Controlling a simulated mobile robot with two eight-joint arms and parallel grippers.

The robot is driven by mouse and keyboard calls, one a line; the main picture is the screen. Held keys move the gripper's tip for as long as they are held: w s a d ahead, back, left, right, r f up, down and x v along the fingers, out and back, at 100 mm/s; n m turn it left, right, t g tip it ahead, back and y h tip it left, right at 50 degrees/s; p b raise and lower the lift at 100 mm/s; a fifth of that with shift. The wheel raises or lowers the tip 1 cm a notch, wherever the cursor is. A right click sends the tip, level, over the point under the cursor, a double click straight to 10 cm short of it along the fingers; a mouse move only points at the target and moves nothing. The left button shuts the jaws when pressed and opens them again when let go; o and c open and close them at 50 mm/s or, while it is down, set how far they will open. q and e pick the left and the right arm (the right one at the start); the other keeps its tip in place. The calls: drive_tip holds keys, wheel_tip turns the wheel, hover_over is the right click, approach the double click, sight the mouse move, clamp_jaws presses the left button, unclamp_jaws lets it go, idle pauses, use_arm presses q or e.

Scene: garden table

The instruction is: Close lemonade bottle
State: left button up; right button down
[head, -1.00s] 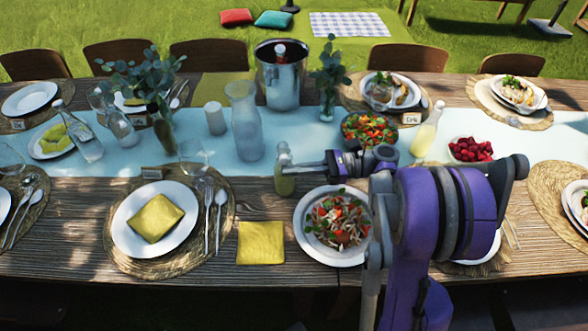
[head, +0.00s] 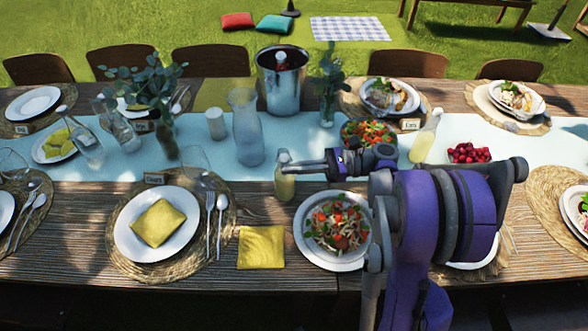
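A small bottle with pale yellow-green liquid (head: 285,188) stands upright at the front edge of the blue runner. My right gripper (head: 291,167) reaches in from the right, with its fingertips at the bottle's neck. The fingers overlap the neck and look small, so I cannot tell whether they grip it or are only beside it. The bottle's top is partly hidden, and its closure is not clear. A second bottle of pale yellow liquid with a white top (head: 425,138) stands upright to the right, behind my arm. My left gripper is not in view.
A glass carafe (head: 247,135) stands behind and left of the small bottle. A salad plate (head: 306,250) sits in front, partly under my arm. A metal ice bucket (head: 281,90) and a salad bowl (head: 345,142) are behind. Bare wood (head: 258,208) shows left of the bottle.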

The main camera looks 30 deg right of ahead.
drive_tip(key=shift+w+d+r, duration=0.1)
drive_tip(key=shift+r, duration=0.05)
idle(0.3)
drive_tip(key=shift+w+d+r, duration=0.15)
drive_tip(key=shift+w+r, duration=0.15)
drive_tip(key=shift+w, duration=0.05)
drive_tip(key=shift+w+r+p, duration=0.1)
drive_tip(key=shift+p, duration=0.25)
drive_tip(key=shift+w+d+r, duration=0.2)
drive_tip(key=shift+w+d, duration=0.05)
drive_tip(key=shift+w, duration=0.15)
drive_tip(key=shift+s+a, duration=0.1)
drive_tip(key=shift+s, duration=0.05)
drive_tip(key=shift+s+a+r, duration=0.15)
drive_tip(key=shift+s+a, duration=0.05)
drive_tip(key=shift+s, duration=0.2)
idle(0.4)
